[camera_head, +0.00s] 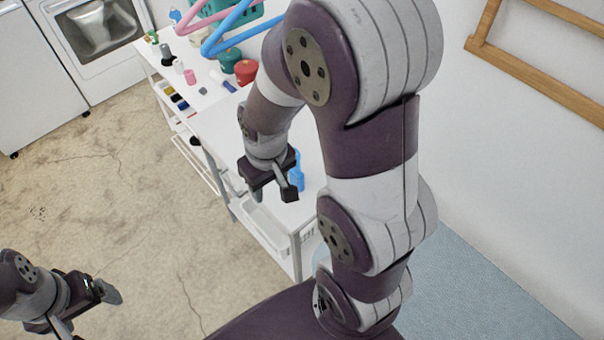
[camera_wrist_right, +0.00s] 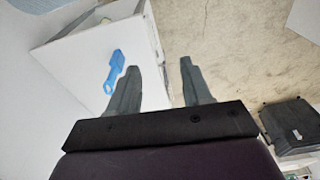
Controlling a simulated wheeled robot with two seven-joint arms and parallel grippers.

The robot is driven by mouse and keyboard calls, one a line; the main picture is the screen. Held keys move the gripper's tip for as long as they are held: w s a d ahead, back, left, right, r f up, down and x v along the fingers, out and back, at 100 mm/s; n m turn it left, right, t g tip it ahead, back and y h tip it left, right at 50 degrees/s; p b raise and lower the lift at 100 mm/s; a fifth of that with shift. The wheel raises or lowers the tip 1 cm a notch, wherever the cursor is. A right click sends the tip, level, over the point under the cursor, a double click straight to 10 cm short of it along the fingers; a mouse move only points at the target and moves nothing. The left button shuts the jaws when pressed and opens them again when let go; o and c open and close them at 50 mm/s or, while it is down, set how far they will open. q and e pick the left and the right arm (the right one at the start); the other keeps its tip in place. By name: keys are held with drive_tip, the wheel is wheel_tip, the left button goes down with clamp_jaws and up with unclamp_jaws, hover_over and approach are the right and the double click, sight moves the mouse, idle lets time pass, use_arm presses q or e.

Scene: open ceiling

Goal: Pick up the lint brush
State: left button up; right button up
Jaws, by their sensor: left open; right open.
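The lint brush (camera_wrist_right: 114,70) is bright blue with a looped handle and lies on a white table top (camera_wrist_right: 85,60). In the head view, part of the lint brush (camera_head: 297,172) shows just right of my right gripper (camera_head: 275,192), partly hidden by it. In the wrist view, my right gripper (camera_wrist_right: 160,66) is open and empty. Its fingers straddle bare space over the table edge and floor, and the brush lies left of the left finger. My left gripper (camera_head: 88,312) is open and empty above the floor at the lower left, far from the brush.
The white table (camera_head: 210,125) carries a red container (camera_head: 246,72), a teal container (camera_head: 230,60) and several small items at its far end. Blue and pink hangers (camera_head: 238,25) are above it. A white front-loading machine (camera_head: 92,40) stands back left. The floor left is clear.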

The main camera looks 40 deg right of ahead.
drive_tip(key=w+d+f+g+p, duration=0.1)
drive_tip(key=w+d+p, duration=0.1)
drive_tip(key=w+d, duration=0.7)
drive_tip(key=n+p, duration=0.1)
drive_tip(key=p, duration=0.3)
hover_over(296, 169)
drive_tip(key=d, duration=0.1)
drive_tip(key=f, duration=0.8)
drive_tip(key=w+f, duration=0.1)
drive_tip(key=f, duration=0.2)
drive_tip(key=shift+f, duration=0.4)
wheel_tip(296, 169, down, 4)
drive_tip(key=shift+p, duration=1.05)
drive_tip(key=shift+s+f, duration=0.1)
drive_tip(key=shift+f, duration=0.15)
use_arm(q)
wheel_tip(296, 169, up, 8)
drive_tip(key=a, duration=0.1)
drive_tip(key=shift+w+a, duration=0.15)
drive_tip(key=shift+w, duration=0.3)
use_arm(e)
drive_tip(key=shift+a+f, duration=0.1)
clamp_jaws()
use_arm(q)
drive_tip(key=shift+r, duration=0.1)
